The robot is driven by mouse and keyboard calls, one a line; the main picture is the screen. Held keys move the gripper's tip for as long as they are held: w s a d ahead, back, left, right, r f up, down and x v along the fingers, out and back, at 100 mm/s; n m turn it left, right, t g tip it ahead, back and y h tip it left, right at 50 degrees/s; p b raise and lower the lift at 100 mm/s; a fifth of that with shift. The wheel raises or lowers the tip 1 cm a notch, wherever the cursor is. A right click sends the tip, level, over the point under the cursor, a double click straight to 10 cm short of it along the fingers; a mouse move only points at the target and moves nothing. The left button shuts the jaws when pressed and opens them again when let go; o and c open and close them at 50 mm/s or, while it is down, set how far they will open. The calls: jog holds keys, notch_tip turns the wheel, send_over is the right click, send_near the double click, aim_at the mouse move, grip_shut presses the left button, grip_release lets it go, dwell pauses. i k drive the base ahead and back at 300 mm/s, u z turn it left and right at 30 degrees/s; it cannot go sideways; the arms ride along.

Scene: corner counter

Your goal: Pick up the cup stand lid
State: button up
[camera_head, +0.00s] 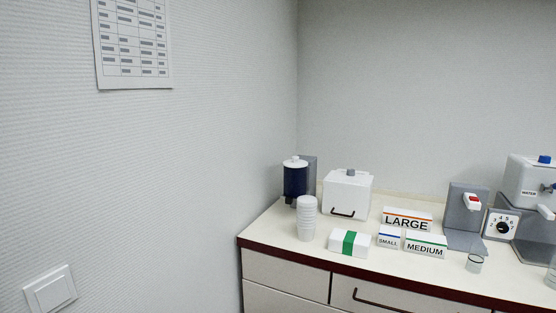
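No part is labelled as the cup stand lid, and I cannot tell for sure which one it is. A white lid (295,162) with a small knob sits on a dark blue cylinder (295,181) in front of a grey upright, at the counter's left back. To its right, a white box (347,196) has a sloped top with a grey knob (350,172) and a dark front handle. A stack of white cups (307,218) stands in front of the cylinder and hides part of its lower area. My gripper is not in view.
Boxes marked LARGE (407,220), SMALL (388,238) and MEDIUM (425,246), and a white box with a green band (348,243), crowd the counter (270,238). Walls close the corner.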

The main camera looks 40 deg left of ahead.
aim_at(295, 162)
jog(key=u, duration=0.8)
jog(key=i, duration=0.9)
jog(key=u, duration=0.8)
